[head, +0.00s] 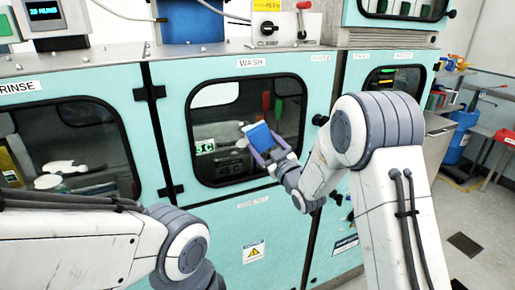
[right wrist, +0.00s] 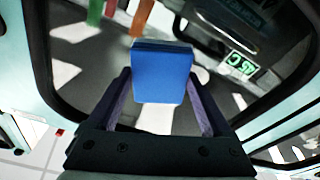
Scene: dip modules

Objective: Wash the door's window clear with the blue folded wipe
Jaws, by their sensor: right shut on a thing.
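The WASH door (head: 222,210) is a pale teal panel, shut, with a dark rounded window (head: 226,122) in a black frame. A pale patch shows at the window's upper left; I cannot tell whether it is dirt or reflection. My right gripper (head: 270,149) is shut on the blue folded wipe (head: 258,134) and holds it in front of the window's lower right part. In the right wrist view the wipe (right wrist: 162,76) stands between both fingers with the glass behind it. I cannot tell whether it touches the glass. My left gripper is out of view.
The RINSE door (head: 70,222) with its own window is at the left, behind my left arm. A black knob (head: 320,120) sits right of the WASH window. A clamp box with a red lever (head: 280,22) stands on the ledge above. Open floor lies at the right.

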